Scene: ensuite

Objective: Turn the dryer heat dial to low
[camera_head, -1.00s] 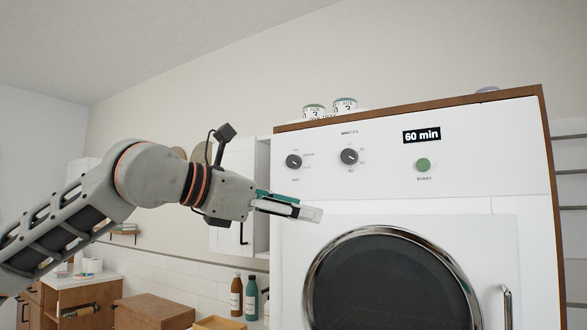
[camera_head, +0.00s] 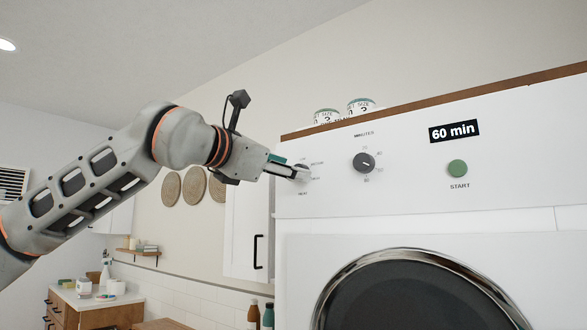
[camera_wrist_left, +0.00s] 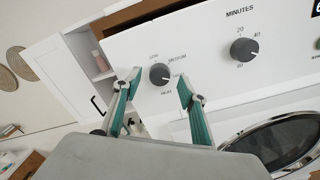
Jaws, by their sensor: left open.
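The dryer (camera_head: 400,222) fills the right of the head view, with its white control panel facing me. The heat dial (camera_wrist_left: 159,74) is a dark round knob in the left wrist view, with LOW and MEDIUM printed above it and HEAT below. Its pale mark seems to point to the lower right, away from LOW. In the head view the dial is hidden by my left gripper (camera_head: 300,172), which is at the panel's left end. The gripper is open and empty, its fingers to either side of the dial in the wrist view. Contact cannot be told.
The minutes dial (camera_head: 364,163) is right of the heat dial, then the green start button (camera_head: 457,168) and a display (camera_head: 454,131) reading 60 min. The round door (camera_head: 410,295) is below. Cans (camera_head: 361,107) stand on top. A white cabinet (camera_head: 249,230) is to the left.

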